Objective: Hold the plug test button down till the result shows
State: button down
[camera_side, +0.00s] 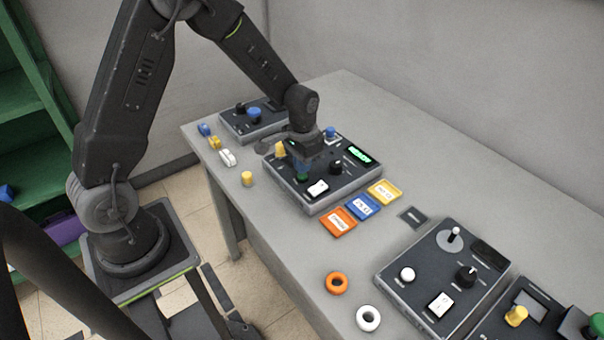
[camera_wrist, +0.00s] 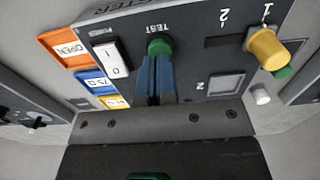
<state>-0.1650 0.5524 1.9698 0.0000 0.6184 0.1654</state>
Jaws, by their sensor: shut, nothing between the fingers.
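The test box (camera_side: 340,185) lies on the grey table, with a small lit green display (camera_side: 359,154) whose text I cannot read. The green button marked TEST (camera_wrist: 159,46) sits beside a white rocker switch (camera_wrist: 112,58); the button also shows low in the side view (camera_side: 302,178). My gripper (camera_wrist: 157,62) is shut and empty, its blue fingertips at the button's near edge, seemingly on it. Whether the button is pressed down I cannot tell. A yellow plug (camera_wrist: 266,47) stands at the slot end marked 1; it shows in the side view (camera_side: 280,149).
A second panel (camera_side: 440,275) stands to the right. An orange ring (camera_side: 336,282) and a white ring (camera_side: 368,318) lie near the table's front edge.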

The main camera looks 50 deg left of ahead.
jog(key=shift+f, duration=0.6)
jog(key=shift+f, duration=0.25)
dwell(3.9)
jog(key=shift+r, duration=3.2)
